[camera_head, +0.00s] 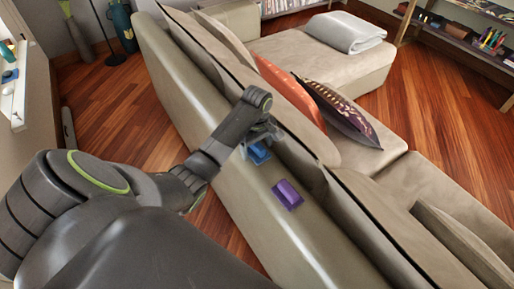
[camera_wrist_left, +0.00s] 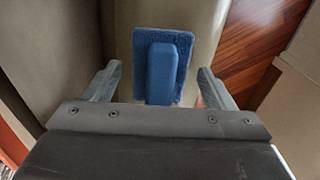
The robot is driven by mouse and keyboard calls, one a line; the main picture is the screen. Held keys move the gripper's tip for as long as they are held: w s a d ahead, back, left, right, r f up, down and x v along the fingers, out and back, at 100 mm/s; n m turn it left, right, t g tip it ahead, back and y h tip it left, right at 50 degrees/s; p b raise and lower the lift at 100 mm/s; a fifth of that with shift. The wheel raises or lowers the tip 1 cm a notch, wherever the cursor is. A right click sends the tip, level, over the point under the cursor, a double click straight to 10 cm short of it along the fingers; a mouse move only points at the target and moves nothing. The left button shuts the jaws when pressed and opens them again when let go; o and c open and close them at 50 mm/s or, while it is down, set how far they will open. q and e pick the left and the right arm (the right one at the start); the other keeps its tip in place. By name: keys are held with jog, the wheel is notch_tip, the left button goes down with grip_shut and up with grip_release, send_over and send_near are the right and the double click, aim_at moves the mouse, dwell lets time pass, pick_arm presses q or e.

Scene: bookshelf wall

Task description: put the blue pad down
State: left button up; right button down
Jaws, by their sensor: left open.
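The blue pad (camera_head: 259,153) has a raised block-like handle and lies on the top of the beige sofa's back (camera_head: 236,182). In the left wrist view the blue pad (camera_wrist_left: 163,62) is centred ahead of the palm. My left gripper (camera_head: 262,136) is over the pad. Its two fingers stand wide apart on either side of the handle, with gaps on both sides. The pad's near end is hidden behind the gripper body in the wrist view. My right gripper is not in view.
A purple pad (camera_head: 287,194) lies on the sofa back, nearer than the blue one. Cushions (camera_head: 290,88) lean on the seat side. A window sill (camera_head: 20,92) with small objects is at the left. A shelf (camera_head: 455,42) stands at the far right.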

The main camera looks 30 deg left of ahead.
aim_at(259, 143)
pick_arm(q)
jog(key=r, duration=0.4)
jog(key=w+r, duration=0.1)
jog(key=r, duration=0.1)
notch_tip(259, 143, up, 11)
jog(key=p, duration=1.2)
jog(key=shift+r, duration=0.15)
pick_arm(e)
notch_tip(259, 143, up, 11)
pick_arm(q)
jog(key=shift+s+d, duration=0.1)
